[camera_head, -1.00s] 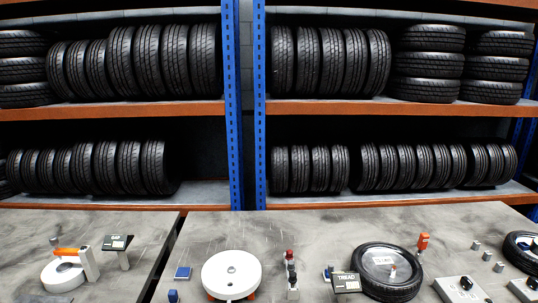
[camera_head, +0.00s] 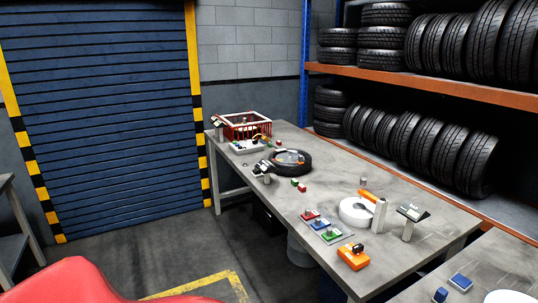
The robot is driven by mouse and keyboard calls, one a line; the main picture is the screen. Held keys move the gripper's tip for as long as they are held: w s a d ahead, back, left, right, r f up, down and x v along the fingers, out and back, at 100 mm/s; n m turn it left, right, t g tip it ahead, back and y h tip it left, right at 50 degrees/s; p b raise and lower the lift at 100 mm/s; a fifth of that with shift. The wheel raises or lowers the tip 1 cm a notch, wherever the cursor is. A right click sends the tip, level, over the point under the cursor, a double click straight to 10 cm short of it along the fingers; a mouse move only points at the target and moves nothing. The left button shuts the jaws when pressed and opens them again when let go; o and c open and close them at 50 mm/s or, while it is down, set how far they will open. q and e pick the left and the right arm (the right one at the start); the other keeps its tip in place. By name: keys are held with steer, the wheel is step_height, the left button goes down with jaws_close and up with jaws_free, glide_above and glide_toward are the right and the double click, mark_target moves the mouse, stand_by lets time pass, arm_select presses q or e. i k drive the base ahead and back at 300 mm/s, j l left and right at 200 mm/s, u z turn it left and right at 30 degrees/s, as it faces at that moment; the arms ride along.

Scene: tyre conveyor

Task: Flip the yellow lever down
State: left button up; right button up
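I cannot make out a clearly yellow lever. An orange lever-like bar (camera_head: 368,196) sits beside a white round disc (camera_head: 355,211) and a white upright post (camera_head: 379,216) on the workbench (camera_head: 310,180). An orange box with a black knob-like top (camera_head: 353,257) stands at the bench's front edge. A small yellowish part shows near the white panel (camera_head: 250,146) at the far end, too small to tell what it is. Neither of my grippers is in view.
A tyre (camera_head: 300,167) lies flat on the bench, with a red crate (camera_head: 243,124) beyond it. Red, blue and green button plates (camera_head: 320,223) line the front edge. A blue shutter door (camera_head: 105,110) stands left. Tyre shelves (camera_head: 440,80) stand behind. Open floor (camera_head: 130,255) lies left of the bench.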

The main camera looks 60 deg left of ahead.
mark_target(264, 138)
steer(key=j+u, duration=0.35)
steer(key=u, duration=0.15)
steer(key=i+j+u, duration=0.15)
steer(key=j+u, duration=0.15)
steer(key=u, duration=0.2)
steer(key=i+j+u, duration=0.15)
steer(key=i+j, duration=0.15)
steer(key=j, duration=0.25)
steer(key=i+j+u, duration=0.1)
steer(key=i+j, duration=0.25)
steer(key=j, duration=0.2)
steer(key=i+j+u, duration=0.15)
steer(key=i+j, duration=0.2)
steer(key=j, duration=0.2)
steer(key=i+j+z, duration=0.15)
steer(key=z, duration=0.2)
steer(key=i+j+z, duration=0.15)
steer(key=j+z, duration=0.6)
steer(key=i+j+z, duration=0.1)
steer(key=j, duration=0.4)
steer(key=i+j, duration=0.1)
steer(key=j, duration=0.35)
steer(key=i+j+z, duration=0.15)
steer(key=j, duration=0.35)
steer(key=k, duration=0.05)
